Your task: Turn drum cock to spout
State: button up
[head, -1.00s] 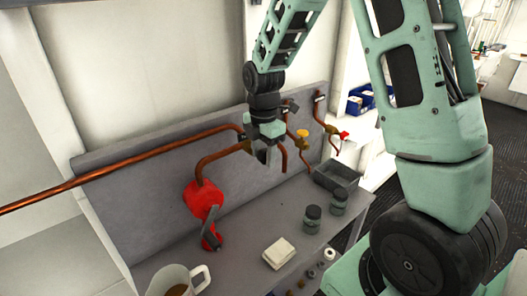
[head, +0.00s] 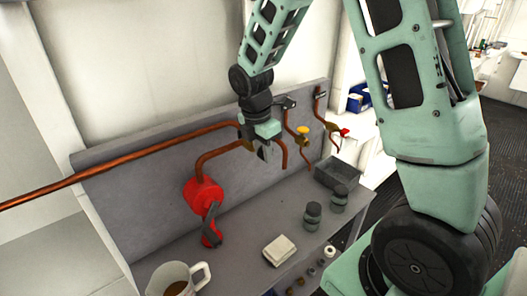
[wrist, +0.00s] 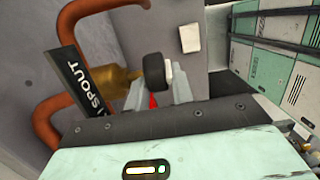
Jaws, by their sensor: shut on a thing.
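The brass drum cock (wrist: 115,82) sits in the copper pipework in the wrist view, next to a black plate lettered SPOUT (wrist: 83,85). In the head view the brass cock (head: 248,145) shows on the pipe at the back panel. My gripper (wrist: 157,92) has its grey fingers closed about a part at the cock, with a black rounded end (wrist: 154,72) and a bit of red showing between them. In the head view my gripper (head: 263,152) reaches down beside the cock. The fingers hide most of the held handle, so its exact angle is unclear.
Copper pipes run along the grey panel (head: 130,175). A red pump-like body (head: 203,193) stands left of my gripper. Yellow (head: 302,129) and red (head: 344,132) valve handles are to the right. A mug (head: 175,280), white block (head: 279,250), jars (head: 313,215) and grey bin (head: 338,173) occupy the bench.

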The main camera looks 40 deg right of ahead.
jog(key=h+b, duration=0.1)
jog(key=h, duration=0.2)
jog(key=h+b, duration=0.1)
jog(key=shift+a+f+b, duration=0.3)
jog(key=shift+f, duration=0.1)
jog(key=h+b, duration=0.1)
jog(key=h, duration=0.3)
jog(key=shift+f+b, duration=0.2)
jog(key=shift+b, duration=0.15)
jog(key=h, duration=0.4)
jog(key=shift+f+t+h+b, duration=0.2)
jog(key=shift+t+h+b, duration=0.1)
jog(key=shift+b, duration=0.1)
jog(key=shift+f+h, duration=0.15)
jog(key=shift+h, duration=1.75)
jog(key=o, duration=1)
jog(key=shift+d, duration=0.1)
